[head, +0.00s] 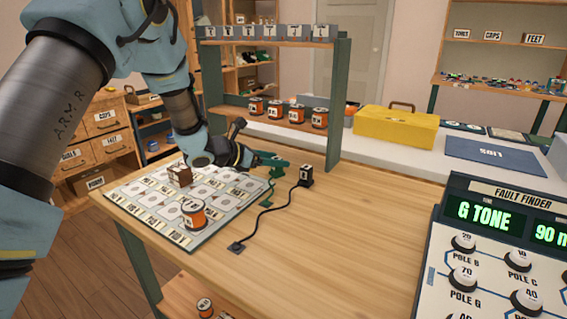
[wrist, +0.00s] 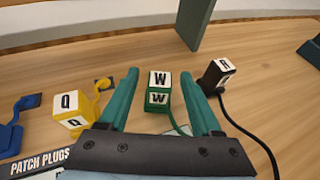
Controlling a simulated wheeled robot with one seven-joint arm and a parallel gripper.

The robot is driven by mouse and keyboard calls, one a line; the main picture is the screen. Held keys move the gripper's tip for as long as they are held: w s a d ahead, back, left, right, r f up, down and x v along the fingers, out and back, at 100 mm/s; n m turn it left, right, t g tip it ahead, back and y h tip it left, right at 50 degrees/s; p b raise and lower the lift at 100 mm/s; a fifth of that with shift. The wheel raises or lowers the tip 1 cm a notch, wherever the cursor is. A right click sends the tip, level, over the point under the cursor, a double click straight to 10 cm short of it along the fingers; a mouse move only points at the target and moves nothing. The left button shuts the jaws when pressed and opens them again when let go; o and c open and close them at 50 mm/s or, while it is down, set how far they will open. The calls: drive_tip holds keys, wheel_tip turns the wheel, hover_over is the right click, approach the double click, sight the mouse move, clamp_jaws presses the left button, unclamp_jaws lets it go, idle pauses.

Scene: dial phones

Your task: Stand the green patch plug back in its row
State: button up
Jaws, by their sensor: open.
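The green patch plug (wrist: 158,96) has a white cap marked W and a green cord. In the wrist view it sits between the two teal fingers of my gripper (wrist: 160,78), which are open, with a finger on each side and a gap visible at the left. Whether it stands fully upright I cannot tell. In the head view my gripper (head: 277,170) is low over the table's far part and largely hides the plug. A yellow plug marked Q (wrist: 72,110) is left of my gripper, and a black plug (wrist: 216,76) is close to its right finger.
A blue plug (wrist: 12,130) and a PATCH PLUGS label (wrist: 38,161) are at the wrist view's left. The black plug's cord (head: 266,213) runs across the table. A card board (head: 230,208) with an orange spool (head: 193,214) lies left.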

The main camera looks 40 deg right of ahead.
drive_tip(key=b+v, duration=0.1)
drive_tip(key=v, duration=0.7)
drive_tip(key=shift+a, duration=0.1)
